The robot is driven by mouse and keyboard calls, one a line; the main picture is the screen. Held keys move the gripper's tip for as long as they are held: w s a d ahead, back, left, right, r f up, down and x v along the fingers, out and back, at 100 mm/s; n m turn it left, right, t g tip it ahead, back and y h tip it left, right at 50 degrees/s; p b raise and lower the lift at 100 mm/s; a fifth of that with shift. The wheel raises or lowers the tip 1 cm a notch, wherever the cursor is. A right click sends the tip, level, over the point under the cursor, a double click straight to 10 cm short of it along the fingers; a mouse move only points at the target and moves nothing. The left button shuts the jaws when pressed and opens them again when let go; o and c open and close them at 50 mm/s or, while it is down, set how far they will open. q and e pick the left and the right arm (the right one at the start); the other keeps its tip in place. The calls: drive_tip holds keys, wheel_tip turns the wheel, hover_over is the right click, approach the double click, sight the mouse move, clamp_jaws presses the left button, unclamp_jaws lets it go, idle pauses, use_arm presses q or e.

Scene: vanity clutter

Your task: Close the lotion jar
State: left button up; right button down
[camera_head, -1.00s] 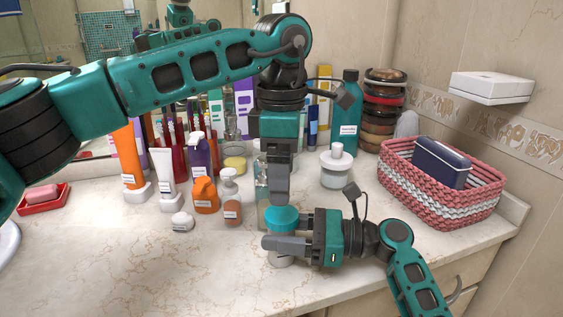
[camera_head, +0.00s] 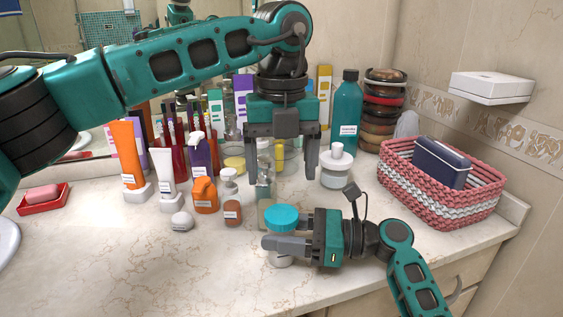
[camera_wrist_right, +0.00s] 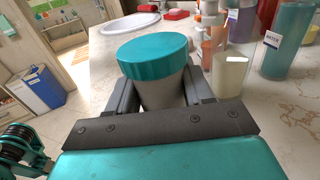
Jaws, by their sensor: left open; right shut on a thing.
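The lotion jar (camera_head: 279,260) has a pale body and stands at the front of the counter. Its teal lid (camera_head: 281,217) sits on top of the jar mouth. In the right wrist view the lid (camera_wrist_right: 153,57) covers the top of the jar body (camera_wrist_right: 163,95); I cannot tell how tight it is. My right gripper (camera_head: 283,240) is shut on the jar body from the right, its fingers below the lid. My left gripper (camera_head: 282,177) is open and empty above the lid, fingers pointing down, apart from it.
A pink woven basket (camera_head: 430,205) is at the right. The counter (camera_head: 130,265) at front left is clear.

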sight(281, 213)
use_arm(q)
drive_tip(key=shift+n, duration=1)
drive_tip(key=shift+f, duration=4)
